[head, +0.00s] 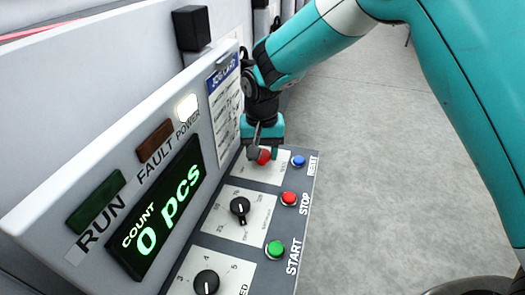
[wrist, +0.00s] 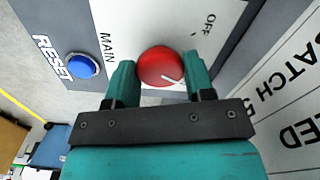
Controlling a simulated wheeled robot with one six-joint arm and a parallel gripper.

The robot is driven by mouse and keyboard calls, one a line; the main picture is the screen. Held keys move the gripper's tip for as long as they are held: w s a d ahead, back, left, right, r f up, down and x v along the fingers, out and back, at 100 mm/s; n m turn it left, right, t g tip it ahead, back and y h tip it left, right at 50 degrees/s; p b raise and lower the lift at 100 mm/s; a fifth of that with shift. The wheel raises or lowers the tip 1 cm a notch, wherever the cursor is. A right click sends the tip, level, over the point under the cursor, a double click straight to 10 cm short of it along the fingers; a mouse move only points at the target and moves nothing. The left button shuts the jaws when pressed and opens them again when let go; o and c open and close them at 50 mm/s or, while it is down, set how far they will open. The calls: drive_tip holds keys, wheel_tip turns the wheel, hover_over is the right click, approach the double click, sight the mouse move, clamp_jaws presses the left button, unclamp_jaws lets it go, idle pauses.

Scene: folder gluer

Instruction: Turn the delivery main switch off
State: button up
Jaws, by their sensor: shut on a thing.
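The main switch is a round red knob (wrist: 160,67) on a pale plate, with the words MAIN and OFF printed near it. Its white pointer line aims to the lower right in the wrist view, not at OFF, which is at the upper right. In the head view the red knob (head: 264,156) shows at the far end of the panel, partly covered by my gripper. My gripper (wrist: 161,76) is shut on the knob, one finger on each side. In the head view my gripper (head: 261,145) reaches down to it from above.
A blue RESET button (head: 298,161) sits close beside the knob. A red STOP button (head: 289,198), green START button (head: 276,249) and black dials (head: 240,206) are nearer. The POWER lamp (head: 187,108) is lit; the count display (head: 158,215) reads 0 pcs. Open floor lies right.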

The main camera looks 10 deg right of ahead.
sight(262, 154)
drive_tip(key=n, duration=1.1)
drive_tip(key=shift+r, duration=0.1)
drive_tip(key=shift+n, duration=1.6)
drive_tip(key=shift+a, duration=0.1)
drive_tip(key=o, duration=0.9)
wheel_tip(262, 154, up, 17)
drive_tip(key=b, duration=0.3)
drive_tip(key=shift+r, duration=0.2)
